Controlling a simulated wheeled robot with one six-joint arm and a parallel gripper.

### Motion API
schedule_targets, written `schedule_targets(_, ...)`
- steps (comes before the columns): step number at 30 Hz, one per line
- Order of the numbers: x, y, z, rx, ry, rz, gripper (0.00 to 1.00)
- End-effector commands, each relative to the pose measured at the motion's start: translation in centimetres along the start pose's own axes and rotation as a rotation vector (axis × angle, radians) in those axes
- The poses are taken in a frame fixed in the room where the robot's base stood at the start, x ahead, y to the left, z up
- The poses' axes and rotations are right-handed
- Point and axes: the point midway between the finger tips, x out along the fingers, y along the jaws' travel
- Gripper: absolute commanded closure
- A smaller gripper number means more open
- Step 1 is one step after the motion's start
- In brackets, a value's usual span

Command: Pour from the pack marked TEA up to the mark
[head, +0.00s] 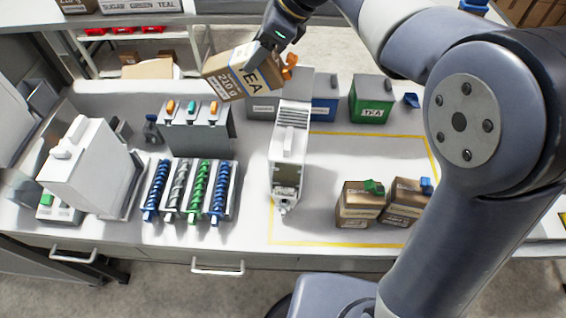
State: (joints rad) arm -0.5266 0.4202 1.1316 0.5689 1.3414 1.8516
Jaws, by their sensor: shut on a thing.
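The brown and white pack marked TEA (226,82) is in my gripper (268,48), tilted, with its lettering toward the camera. An orange piece (291,60) shows at its right end. My gripper is shut on the pack and holds it up, above and behind the left part of the bench. A tall narrow grey dispenser (288,150) stands just right of and in front of the pack, with a spout at its lower front. Its inside and any fill mark cannot be made out. A green bin labelled TEA (371,100) stands at the back right.
Two brown packs, one with a green cap (358,208) and one with a blue cap (407,203), stand right of the dispenser. A blue bin (323,111) is behind it. Several coloured augers (190,190) and a white machine (85,165) are left. A yellow outline (345,244) marks mostly clear bench.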

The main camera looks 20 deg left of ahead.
Motion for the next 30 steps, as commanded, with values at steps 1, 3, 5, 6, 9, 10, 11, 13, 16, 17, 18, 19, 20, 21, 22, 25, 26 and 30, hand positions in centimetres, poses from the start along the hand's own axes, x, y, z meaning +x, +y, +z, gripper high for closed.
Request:
schedule_targets(1,-0.04,-0.01,0.05,-0.001,-0.001,-0.001,0.82)
schedule_targets(3,-0.04,-0.01,0.05,-0.001,-0.001,-0.001,0.82)
schedule_targets(5,-0.02,-0.01,0.02,0.0,-0.002,0.0,0.82)
schedule_targets(6,0.01,-0.01,-0.05,0.002,-0.006,0.0,0.82)
schedule_targets(9,0.12,0.01,-0.36,0.011,-0.032,0.004,0.82)
schedule_targets(10,0.14,0.02,-0.44,0.015,-0.042,0.006,0.82)
schedule_targets(11,0.14,0.01,-0.54,0.018,-0.051,0.007,0.82)
schedule_targets(13,0.12,0.0,-0.63,0.023,-0.07,0.008,0.82)
schedule_targets(16,0.07,0.0,-0.65,0.026,-0.085,0.01,0.82)
schedule_targets(17,0.05,0.0,-0.63,0.027,-0.088,0.01,0.82)
schedule_targets(18,0.03,0.0,-0.61,0.027,-0.089,0.01,0.82)
schedule_targets(19,0.02,0.01,-0.59,0.027,-0.089,0.01,0.82)
schedule_targets(20,0.02,0.0,-0.59,0.027,-0.089,0.01,0.82)
schedule_targets(21,0.02,0.01,-0.59,0.027,-0.088,0.01,0.82)
schedule_targets(22,0.02,0.0,-0.59,0.027,-0.088,0.01,0.82)
schedule_targets(25,0.02,0.0,-0.59,0.027,-0.088,0.01,0.82)
schedule_targets(26,0.02,0.0,-0.59,0.027,-0.088,0.01,0.82)
schedule_targets(30,0.02,0.0,-0.6,0.027,-0.088,0.01,0.82)
